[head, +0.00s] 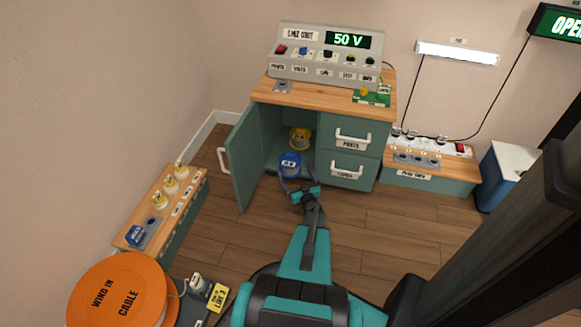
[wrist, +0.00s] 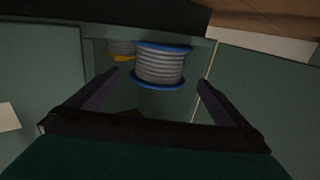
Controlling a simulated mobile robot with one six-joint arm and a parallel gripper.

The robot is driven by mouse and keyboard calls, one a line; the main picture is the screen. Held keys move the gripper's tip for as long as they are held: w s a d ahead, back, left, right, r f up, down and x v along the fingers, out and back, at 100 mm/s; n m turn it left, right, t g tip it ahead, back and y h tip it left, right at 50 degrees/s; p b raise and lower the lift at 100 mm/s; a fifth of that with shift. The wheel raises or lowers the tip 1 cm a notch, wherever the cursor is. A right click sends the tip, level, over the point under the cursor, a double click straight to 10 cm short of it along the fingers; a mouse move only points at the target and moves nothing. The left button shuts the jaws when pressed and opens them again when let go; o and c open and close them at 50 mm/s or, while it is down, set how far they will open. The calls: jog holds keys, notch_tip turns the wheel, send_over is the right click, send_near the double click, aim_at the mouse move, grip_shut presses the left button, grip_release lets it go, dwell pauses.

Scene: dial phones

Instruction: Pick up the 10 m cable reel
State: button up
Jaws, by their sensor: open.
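Two cable reels stand inside the open cabinet; their length markings are too small to read, so I cannot tell which is 10 m. The blue reel (head: 290,163) is in front, and the yellow reel (head: 299,138) is behind it. In the wrist view the blue reel (wrist: 160,66) shows grey cable between blue flanges, upright and ahead of my fingertips. The yellow reel (wrist: 122,50) is partly hidden behind it at left. My gripper (head: 299,184) is open and empty at the cabinet opening; it also shows in the wrist view (wrist: 158,82), its fingers spread wider than the blue reel.
The cabinet door (head: 243,155) stands open at left, and closed drawers (head: 349,140) are at right. A worktop (head: 325,101) with a 50 V unit is above. A low bench (head: 165,215) and an orange cable drum (head: 118,290) stand at left.

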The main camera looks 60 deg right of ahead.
aim_at(292, 162)
jog(key=shift+w+d, duration=0.15)
jog(key=shift+w, duration=0.1)
jog(key=shift+r+b+x, duration=0.2)
jog(key=shift+b+x, duration=1)
jog(key=shift+x, duration=1.4)
jog(key=shift+s+d, duration=0.1)
jog(key=shift+c, duration=0.3)
jog(key=shift+r, duration=0.1)
jog(key=c, duration=1.3)
jog(key=shift+c, duration=0.2)
jog(key=shift+r, duration=0.1)
